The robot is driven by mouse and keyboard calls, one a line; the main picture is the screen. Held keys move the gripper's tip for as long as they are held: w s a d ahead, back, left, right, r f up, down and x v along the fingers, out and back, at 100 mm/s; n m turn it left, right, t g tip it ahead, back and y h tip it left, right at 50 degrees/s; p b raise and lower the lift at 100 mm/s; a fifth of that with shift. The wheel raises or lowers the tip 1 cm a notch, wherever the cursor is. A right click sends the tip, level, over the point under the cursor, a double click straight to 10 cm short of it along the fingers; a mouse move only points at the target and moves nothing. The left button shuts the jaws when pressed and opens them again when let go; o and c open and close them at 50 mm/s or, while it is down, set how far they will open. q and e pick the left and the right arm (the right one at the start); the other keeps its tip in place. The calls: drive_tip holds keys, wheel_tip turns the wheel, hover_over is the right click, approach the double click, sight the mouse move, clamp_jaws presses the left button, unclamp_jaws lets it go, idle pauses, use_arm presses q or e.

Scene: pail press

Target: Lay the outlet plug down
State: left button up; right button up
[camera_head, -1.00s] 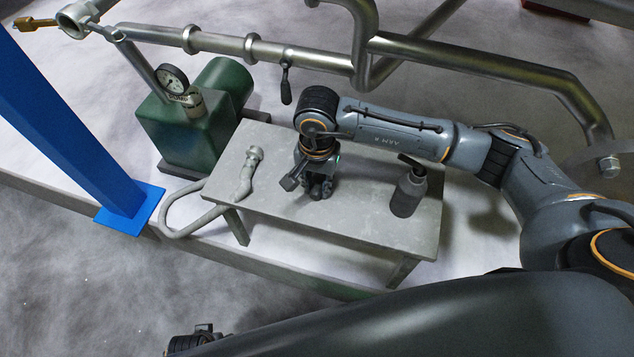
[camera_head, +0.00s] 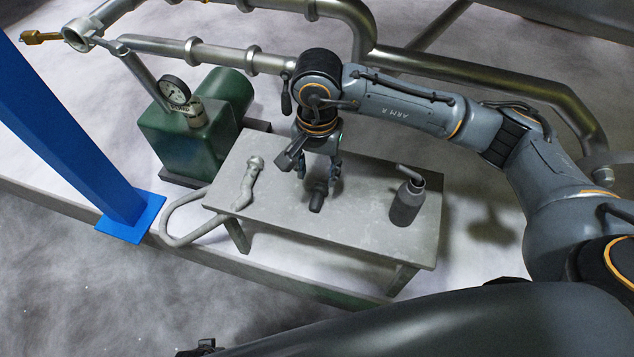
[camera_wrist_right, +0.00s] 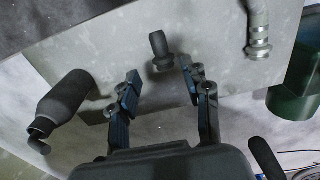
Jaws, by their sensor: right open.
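The outlet plug (camera_head: 317,200), a small dark cylinder, lies on the grey table (camera_head: 370,238) near its middle. In the right wrist view the plug (camera_wrist_right: 159,48) shows just beyond the fingertips, with bare table around it. My right gripper (camera_head: 319,177) is open above the plug, its fingers apart and pointing down. In the right wrist view the two fingers (camera_wrist_right: 160,78) are spread with nothing held between them. My left gripper does not show.
A dark bottle with a bent spout (camera_head: 407,203) stands on the table's right side. A grey pipe fitting (camera_head: 249,183) lies at the left. Behind are a green pump with a gauge (camera_head: 190,135) and steel pipes (camera_head: 215,55). A blue post (camera_head: 75,120) stands at left.

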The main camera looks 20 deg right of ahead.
drive_tip(key=shift+r, duration=1.7)
